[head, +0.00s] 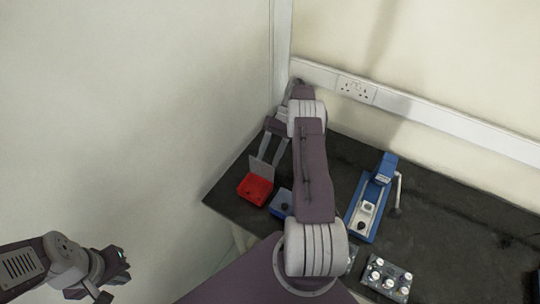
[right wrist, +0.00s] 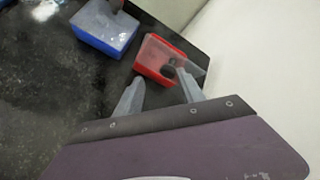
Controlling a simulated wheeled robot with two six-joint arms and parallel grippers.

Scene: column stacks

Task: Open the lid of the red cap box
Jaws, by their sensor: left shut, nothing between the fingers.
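The red cap box (head: 256,188) sits near the left edge of the dark table. Its clear grey lid (head: 262,167) stands raised at the box's back side. In the right wrist view the red box (right wrist: 153,55) shows its red inside, with the see-through lid (right wrist: 196,68) tilted up and a dark knob by it. My right gripper (head: 271,148) is open, its fingers apart, just behind the lid. In the wrist view one finger of the right gripper (right wrist: 158,88) overlaps the lid; I cannot tell if they touch. My left gripper (head: 118,266) is shut and empty, away from the table.
A blue box (head: 282,203) stands just right of the red one, partly hidden by my right arm. A blue device with a lever (head: 370,200) and a grey box with white knobs (head: 387,279) are further right. Walls close in the table's left and back.

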